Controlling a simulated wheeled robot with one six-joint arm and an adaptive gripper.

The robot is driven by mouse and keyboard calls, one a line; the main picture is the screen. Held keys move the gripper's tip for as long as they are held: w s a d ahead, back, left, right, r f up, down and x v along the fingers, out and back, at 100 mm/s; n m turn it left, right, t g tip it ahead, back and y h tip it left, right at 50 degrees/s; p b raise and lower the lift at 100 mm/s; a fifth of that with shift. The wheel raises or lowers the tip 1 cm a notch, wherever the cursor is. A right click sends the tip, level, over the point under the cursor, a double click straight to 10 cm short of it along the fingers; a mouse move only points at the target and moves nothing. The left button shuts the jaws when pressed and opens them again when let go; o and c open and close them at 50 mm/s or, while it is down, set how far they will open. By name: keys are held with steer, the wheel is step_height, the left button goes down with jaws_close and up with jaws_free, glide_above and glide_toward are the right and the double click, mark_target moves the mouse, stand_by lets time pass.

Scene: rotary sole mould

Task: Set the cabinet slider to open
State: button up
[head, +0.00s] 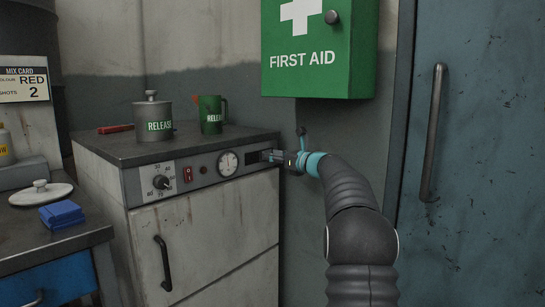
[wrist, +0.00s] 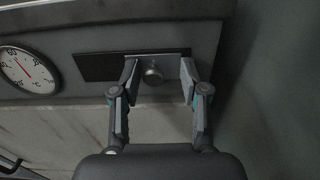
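The cabinet (head: 205,240) is pale and scuffed, with a grey control strip along its top front. Its slider is a small round metal knob (wrist: 153,73) on a dark horizontal slot (wrist: 97,67). The knob sits right of the slot's middle in the wrist view. My gripper (wrist: 158,75) is open, with one finger on each side of the knob and a visible gap to both. In the head view my gripper (head: 270,155) reaches the right end of the strip and hides the knob. The dark slot (head: 254,157) shows partly there. No slider markings are readable.
A gauge (head: 228,162), a red switch (head: 188,174) and a dial (head: 161,182) sit left of the slot. A RELEASE can (head: 153,118) and green mug (head: 211,115) stand on top. A first aid box (head: 318,50) hangs above; a blue door (head: 480,150) is right.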

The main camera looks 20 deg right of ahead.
steer(key=shift+a, duration=0.1)
steer(key=v, duration=1.2)
stand_by(0.4)
